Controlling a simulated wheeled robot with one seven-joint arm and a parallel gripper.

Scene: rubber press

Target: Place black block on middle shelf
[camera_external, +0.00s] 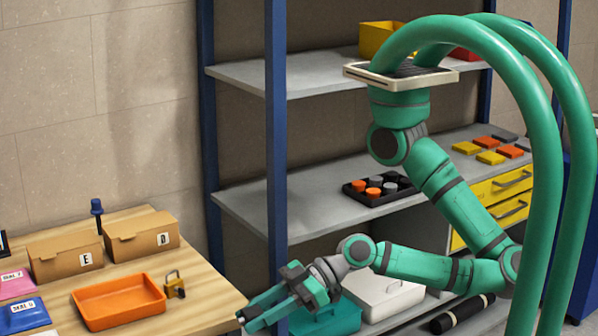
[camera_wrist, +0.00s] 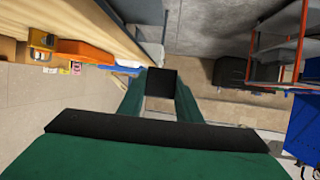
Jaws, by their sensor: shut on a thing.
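My gripper (camera_external: 264,312) is low in front of the shelf unit, by the right end of the wooden table, in the external view. In the wrist view my gripper (camera_wrist: 161,88) is shut on a small black block (camera_wrist: 161,82), held between the fingertips. I cannot make out the block clearly in the external view. The middle shelf (camera_external: 245,205) is a grey board between blue posts, above and behind my gripper. Its left part is bare.
A black tray (camera_external: 352,196) with orange and grey round pieces sits mid-shelf. Flat yellow, orange and dark pieces lie farther right, above yellow drawers (camera_external: 492,187). A blue post (camera_external: 276,130) stands at the shelf front. The table holds an orange tray (camera_external: 120,318), a padlock (camera_external: 175,285) and cardboard boxes.

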